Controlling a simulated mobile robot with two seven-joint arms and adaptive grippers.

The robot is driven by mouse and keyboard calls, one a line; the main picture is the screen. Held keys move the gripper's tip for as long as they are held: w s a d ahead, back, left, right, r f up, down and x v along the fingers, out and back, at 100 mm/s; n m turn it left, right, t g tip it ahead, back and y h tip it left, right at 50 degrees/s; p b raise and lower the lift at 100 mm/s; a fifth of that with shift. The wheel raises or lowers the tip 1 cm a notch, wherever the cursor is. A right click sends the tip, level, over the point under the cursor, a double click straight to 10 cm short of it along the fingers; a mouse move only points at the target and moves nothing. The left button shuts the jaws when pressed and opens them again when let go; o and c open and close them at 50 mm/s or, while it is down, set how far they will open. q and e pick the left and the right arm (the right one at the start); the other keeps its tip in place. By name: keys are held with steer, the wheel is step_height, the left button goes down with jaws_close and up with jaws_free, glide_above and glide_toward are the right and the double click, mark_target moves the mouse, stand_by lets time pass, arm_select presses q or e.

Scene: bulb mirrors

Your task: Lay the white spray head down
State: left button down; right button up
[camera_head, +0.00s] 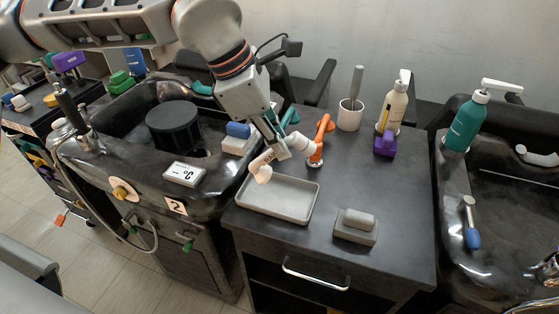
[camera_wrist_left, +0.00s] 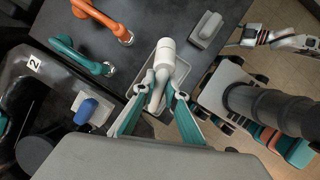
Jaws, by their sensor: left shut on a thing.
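My left gripper (camera_head: 275,146) is shut on the white spray head (camera_head: 262,172), above the back edge of a shallow grey tray (camera_head: 312,207). In the left wrist view the white spray head (camera_wrist_left: 165,54) sits between the teal fingers (camera_wrist_left: 156,94), its wide round end pointing away from my wrist. The tray (camera_wrist_left: 142,72) shows beneath it. I cannot tell whether the head touches the tray. My right gripper is not clearly seen.
An orange spray head (camera_head: 316,151) and a teal one (camera_head: 291,117) are close behind the gripper. A grey block (camera_head: 356,232) lies right of the tray. Bottles (camera_head: 394,109) and a purple object (camera_head: 385,144) stand farther back.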

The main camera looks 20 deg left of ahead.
arm_select(q)
steer(key=shift+f, duration=2.4)
steer(key=shift+f, duration=0.2)
steer(key=c, duration=2)
jaws_free()
steer(key=shift+c, duration=0.2)
steer(key=shift+r, duration=0.15)
glide_toward(275, 157)
steer(key=shift+w, duration=0.3)
